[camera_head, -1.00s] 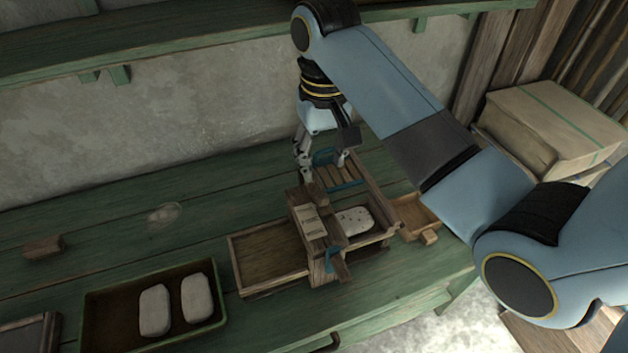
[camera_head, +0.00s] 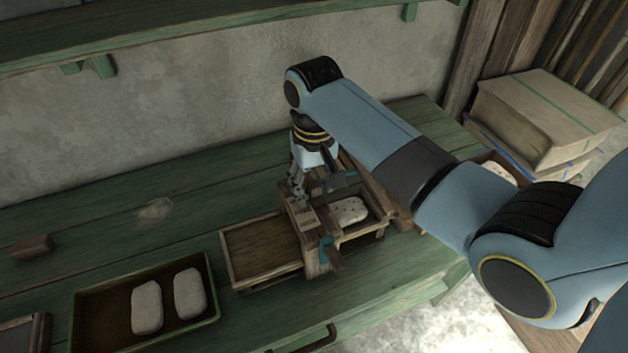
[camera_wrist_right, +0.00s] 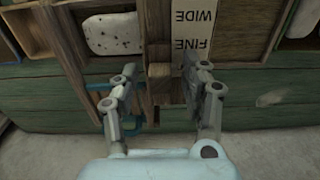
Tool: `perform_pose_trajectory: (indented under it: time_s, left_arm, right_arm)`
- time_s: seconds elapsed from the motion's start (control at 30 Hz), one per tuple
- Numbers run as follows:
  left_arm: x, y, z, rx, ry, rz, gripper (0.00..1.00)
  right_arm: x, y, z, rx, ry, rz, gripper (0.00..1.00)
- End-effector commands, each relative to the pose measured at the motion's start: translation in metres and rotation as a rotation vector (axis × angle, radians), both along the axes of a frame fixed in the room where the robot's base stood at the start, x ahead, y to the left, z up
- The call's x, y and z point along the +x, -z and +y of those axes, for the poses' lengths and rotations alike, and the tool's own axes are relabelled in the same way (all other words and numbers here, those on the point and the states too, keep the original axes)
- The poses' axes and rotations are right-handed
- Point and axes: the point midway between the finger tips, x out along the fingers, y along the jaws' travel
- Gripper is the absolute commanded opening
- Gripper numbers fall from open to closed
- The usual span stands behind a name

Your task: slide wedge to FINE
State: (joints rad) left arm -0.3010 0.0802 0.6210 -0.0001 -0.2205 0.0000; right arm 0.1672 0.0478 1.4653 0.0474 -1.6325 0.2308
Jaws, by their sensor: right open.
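A small wooden block, which looks like the wedge (camera_wrist_right: 160,84), sits between the fingers of my right gripper (camera_wrist_right: 163,98) in the right wrist view. The fingers stand apart on either side of it, with gaps. Beside it is a pale label plate (camera_wrist_right: 192,35) reading WIDE and FINE; the block is near the FINE end. In the head view the right gripper (camera_head: 300,198) points down at the wooden fixture, just behind the label plate (camera_head: 304,217), and the wedge cannot be made out. My left gripper is not in view.
A pale speckled bar (camera_head: 348,211) lies in the fixture's right bay. An empty wooden tray (camera_head: 240,283) adjoins it on the left. A dark tray (camera_head: 100,333) with two pale bars stands at the front left.

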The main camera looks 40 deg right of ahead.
Motion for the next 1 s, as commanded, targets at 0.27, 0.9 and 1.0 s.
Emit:
perform_pose_trajectory:
  time_s: [0.27,0.9,1.0]
  left_arm:
    - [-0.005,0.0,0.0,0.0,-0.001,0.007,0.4]
    - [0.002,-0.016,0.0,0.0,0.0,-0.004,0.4]
    - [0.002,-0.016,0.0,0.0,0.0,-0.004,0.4]
  right_arm:
    - [0.0,0.0,0.0,0.0,0.0,0.0,0.24]
    - [-0.025,-0.001,0.006,-0.001,0.0,0.0,0.01]
    - [-0.024,0.0,0.005,-0.001,0.0,0.0,0.23]
